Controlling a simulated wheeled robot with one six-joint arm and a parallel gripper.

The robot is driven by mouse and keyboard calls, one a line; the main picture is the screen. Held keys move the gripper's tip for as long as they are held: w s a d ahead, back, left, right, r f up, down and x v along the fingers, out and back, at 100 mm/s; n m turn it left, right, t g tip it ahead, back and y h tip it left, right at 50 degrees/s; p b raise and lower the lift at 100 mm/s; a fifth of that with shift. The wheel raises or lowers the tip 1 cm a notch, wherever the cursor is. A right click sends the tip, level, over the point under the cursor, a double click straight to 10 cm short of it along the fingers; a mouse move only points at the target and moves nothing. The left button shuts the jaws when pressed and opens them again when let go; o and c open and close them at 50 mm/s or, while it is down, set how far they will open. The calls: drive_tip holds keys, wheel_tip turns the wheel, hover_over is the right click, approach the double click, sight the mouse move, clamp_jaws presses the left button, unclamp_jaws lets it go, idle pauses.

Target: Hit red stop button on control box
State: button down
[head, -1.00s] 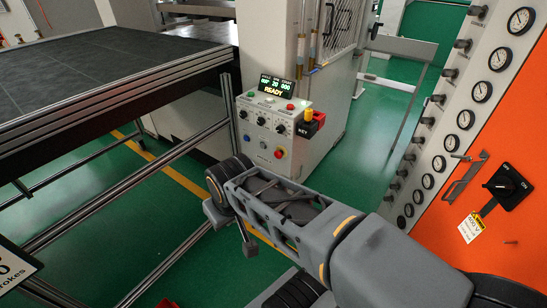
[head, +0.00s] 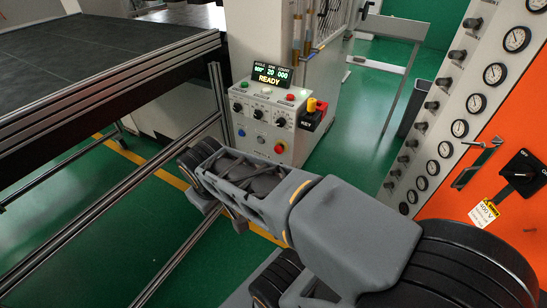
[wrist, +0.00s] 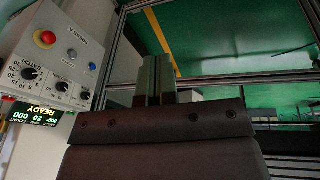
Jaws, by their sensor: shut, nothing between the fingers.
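The control box (head: 243,132) is a light panel with black knobs and a lit READY display (head: 271,77). Its red stop button (head: 279,147), on a yellow ring, is low on the right of the panel. In the wrist view the panel shows upside down at the left, with the red button (wrist: 47,38) near its upper left. My gripper (wrist: 156,62) is shut and empty. Its fingers are right of the panel in that view, apart from the button, with green floor behind them. In the head view my arm is below the box and the fingertips are hard to make out.
A black key box with a yellow and red top (head: 314,113) juts from the panel's right side. A dark table with metal rails (head: 110,100) stands left. An orange cabinet with gauges (head: 480,205) stands right. Green floor (head: 350,150) is open between box and cabinet.

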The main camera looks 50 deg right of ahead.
sight(277, 151)
drive_tip(key=w+d+f+n+g+h+b, duration=0.1)
drive_tip(key=w+d+f+n+h+b, duration=0.2)
drive_tip(key=d+f+n+h+b, duration=0.5)
drive_tip(key=w+d+f+n+g+h+b, duration=0.2)
drive_tip(key=w+d+f+n+h+b, duration=0.15)
drive_tip(key=d+f+b, duration=0.75)
drive_tip(key=w+d+f+n+t+h+b, duration=0.3)
drive_tip(key=w+d+n+t+h+b, duration=0.1)
drive_tip(key=w+d+n+b, duration=0.1)
drive_tip(key=w+n+b, duration=0.1)
drive_tip(key=n+b, duration=0.1)
drive_tip(key=n, duration=0.1)
drive_tip(key=shift+w+f+h, duration=0.25)
drive_tip(key=shift+w+h, duration=0.1)
drive_tip(key=shift+w, duration=0.05)
drive_tip(key=b+x, duration=0.3)
drive_tip(key=x, duration=1.1)
